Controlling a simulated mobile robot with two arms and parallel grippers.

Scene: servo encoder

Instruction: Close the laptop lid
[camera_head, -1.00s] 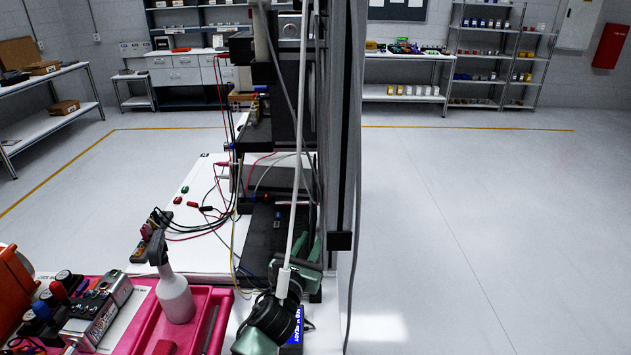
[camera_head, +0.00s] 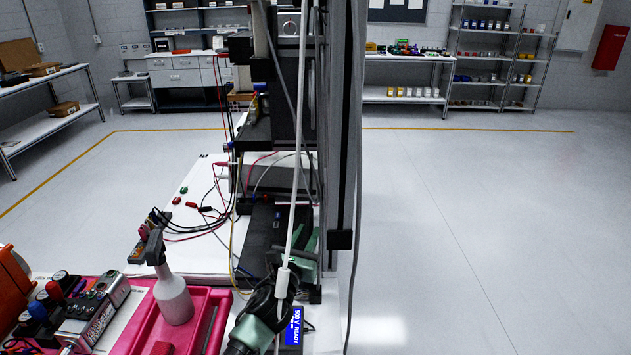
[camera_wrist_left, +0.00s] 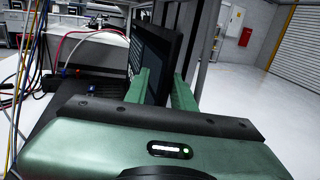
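The laptop stands open. Its dark screen (camera_wrist_left: 158,62) is upright in the left wrist view, and its black base (camera_wrist_left: 85,97) lies flat to the left of it. In the head view the black base (camera_head: 262,237) shows on the white bench, and I cannot make out the lid clearly behind cables and dark frame parts. My left gripper (camera_wrist_left: 160,82) has its two green fingers apart, one on the screen side and one on the back side of the lid. I cannot tell whether they touch it. The left gripper (camera_head: 307,247) is small and partly hidden in the head view. My right gripper is not visible.
Leads and cables cross the white bench (camera_head: 190,225) left of the laptop. A spray bottle (camera_head: 173,298) stands in a pink tray (camera_head: 215,300) at front left, beside a grey instrument box (camera_head: 97,315). Open floor (camera_head: 470,230) lies to the right.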

